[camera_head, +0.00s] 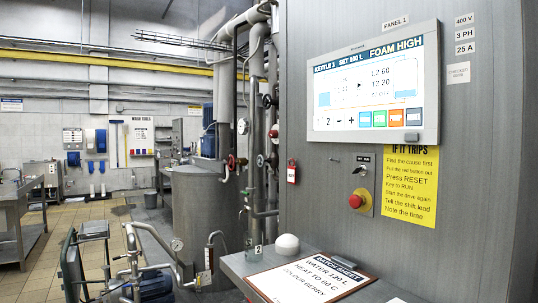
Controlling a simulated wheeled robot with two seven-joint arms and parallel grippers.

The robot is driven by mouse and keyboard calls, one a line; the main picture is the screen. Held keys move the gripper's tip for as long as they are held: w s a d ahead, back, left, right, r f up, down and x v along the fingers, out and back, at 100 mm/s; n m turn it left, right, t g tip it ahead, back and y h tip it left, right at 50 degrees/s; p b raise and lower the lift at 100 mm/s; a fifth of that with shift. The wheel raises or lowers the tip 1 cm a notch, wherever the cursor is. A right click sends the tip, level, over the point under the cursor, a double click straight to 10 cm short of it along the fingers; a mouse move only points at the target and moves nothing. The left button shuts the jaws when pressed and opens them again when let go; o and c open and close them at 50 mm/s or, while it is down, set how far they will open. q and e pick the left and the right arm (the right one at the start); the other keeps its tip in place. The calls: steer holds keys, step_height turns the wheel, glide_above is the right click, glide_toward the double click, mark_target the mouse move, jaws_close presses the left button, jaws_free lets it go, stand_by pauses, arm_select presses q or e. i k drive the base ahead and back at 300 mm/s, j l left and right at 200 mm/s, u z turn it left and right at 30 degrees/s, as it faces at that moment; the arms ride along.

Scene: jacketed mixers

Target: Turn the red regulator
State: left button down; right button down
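Several red parts show, and I cannot tell for sure which one is the regulator. A small dark red valve handle (232,162) sits at the upper edge of the steel kettle (200,215). Another red fitting (273,134) is on the vertical pipes beside the panel. A red mushroom button (355,201) on a yellow collar sticks out of the grey cabinet, below a key switch. Neither of my grippers is in view.
The grey cabinet (300,130) with a screen (375,85) fills the right. A shelf below holds a clipboard (312,277) and a white dome (287,244). Tiled floor (95,212) lies open further left.

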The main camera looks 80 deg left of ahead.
mark_target(272, 133)
steer(key=k+j+u, duration=0.1)
steer(key=j+u, duration=0.15)
steer(key=u, duration=0.2)
steer(key=j+u, duration=0.3)
steer(key=u, duration=0.15)
steer(key=j+u, duration=0.3)
steer(key=u, duration=0.15)
steer(key=i+j+u, duration=0.1)
steer(key=j, duration=0.35)
steer(key=i+j+u, duration=0.1)
steer(key=j, duration=0.35)
steer(key=i+j, duration=0.1)
steer(key=j, duration=0.35)
steer(key=i+j+u, duration=0.15)
steer(key=j, duration=0.25)
steer(key=i+j+u, duration=0.1)
steer(key=j, duration=0.35)
steer(key=i+j+u, duration=0.1)
steer(key=j, duration=0.3)
steer(key=i+j, duration=0.1)
steer(key=j, duration=0.15)
steer(key=i+j, duration=0.15)
steer(key=i+j+z, duration=0.15)
steer(key=i+j, duration=0.25)
steer(key=i+j+z, duration=0.1)
steer(key=i+j, duration=0.3)
steer(key=j, duration=0.3)
